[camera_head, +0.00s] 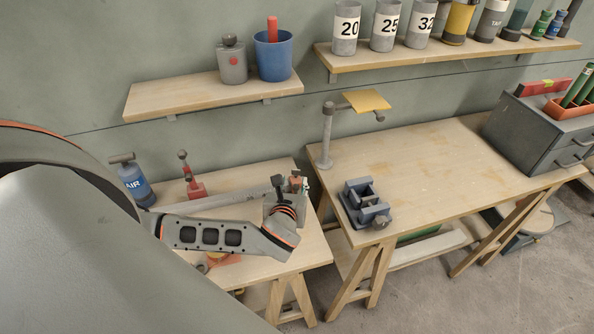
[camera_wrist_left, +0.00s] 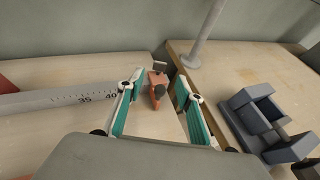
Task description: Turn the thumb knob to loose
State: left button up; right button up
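I see no contact; the exact gap is hard to tell. In the head view the block (camera_head: 296,179) is small, and my left wrist and gripper (camera_head: 303,185) partly hide the rail. My right gripper is not in view.
A grey vise (camera_head: 366,205) sits on the right bench, near its left edge. A post stand (camera_head: 327,140) with a yellow plate rises behind it. A red clamp-like tool (camera_head: 193,186) and a blue AIR bottle (camera_head: 135,184) stand on the left bench. The right bench's middle is clear.

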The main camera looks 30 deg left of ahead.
aim_at(296, 172)
pick_arm(q)
jog(key=shift+x, duration=3.15)
grip_shut()
